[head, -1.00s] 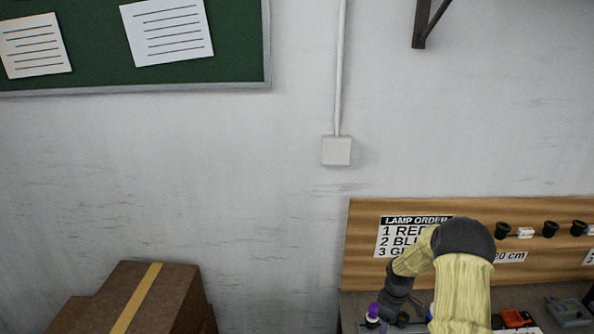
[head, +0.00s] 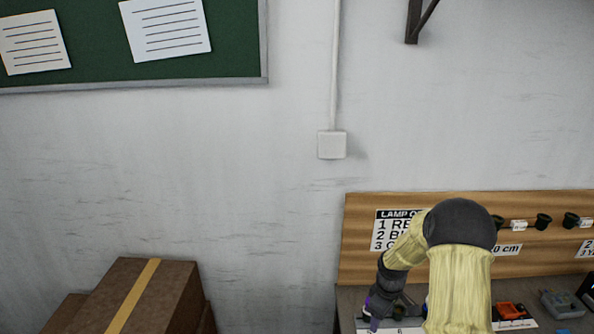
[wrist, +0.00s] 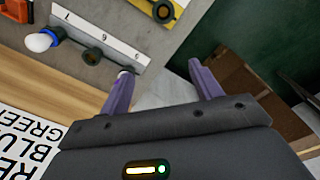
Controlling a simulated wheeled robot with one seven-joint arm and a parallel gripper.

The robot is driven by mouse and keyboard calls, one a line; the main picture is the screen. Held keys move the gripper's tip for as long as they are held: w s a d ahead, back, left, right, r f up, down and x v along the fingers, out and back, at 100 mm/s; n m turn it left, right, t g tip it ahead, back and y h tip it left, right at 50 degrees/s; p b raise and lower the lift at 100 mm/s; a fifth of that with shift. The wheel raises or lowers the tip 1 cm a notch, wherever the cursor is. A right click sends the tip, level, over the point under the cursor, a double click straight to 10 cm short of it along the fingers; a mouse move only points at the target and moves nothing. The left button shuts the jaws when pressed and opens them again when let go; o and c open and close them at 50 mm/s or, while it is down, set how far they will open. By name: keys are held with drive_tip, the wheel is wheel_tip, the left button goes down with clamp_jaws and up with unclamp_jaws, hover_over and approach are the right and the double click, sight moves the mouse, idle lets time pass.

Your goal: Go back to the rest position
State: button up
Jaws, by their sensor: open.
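My gripper (wrist: 160,70) is open in the wrist view, its two purple fingers apart with nothing between them. A pale strip (wrist: 112,40) with a few printed characters lies beyond the left finger. It bears a white bulb with a blue collar (wrist: 40,41) and a dark socket (wrist: 92,56). The left fingertip overlaps the strip's near end in the picture; I cannot tell whether they touch. In the head view my gripper (head: 371,313) is low over the bench's left end, small and partly cut by my arm.
A wooden board (head: 357,240) with a lamp order sign (head: 384,232) and dark sockets stands behind the bench. An orange item (head: 510,311) and a grey item (head: 562,304) lie to the right. Brown boxes (head: 175,290) stand at left.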

drive_tip(key=s+a+r+m+b, duration=0.2)
drive_tip(key=s+a+r+m, duration=0.1)
drive_tip(key=s, duration=0.4)
drive_tip(key=s+a+r+m+t+b, duration=0.1)
drive_tip(key=s+a+r+m+b, duration=0.2)
drive_tip(key=s, duration=0.4)
drive_tip(key=s+a+r+m+t+b, duration=0.1)
drive_tip(key=s+a+r+m+b, duration=0.1)
drive_tip(key=s, duration=0.5)
drive_tip(key=shift+a+r+m+b, duration=0.4)
drive_tip(key=shift+a+r+m, duration=0.1)
drive_tip(key=shift+m, duration=0.1)
drive_tip(key=shift+d, duration=0.1)
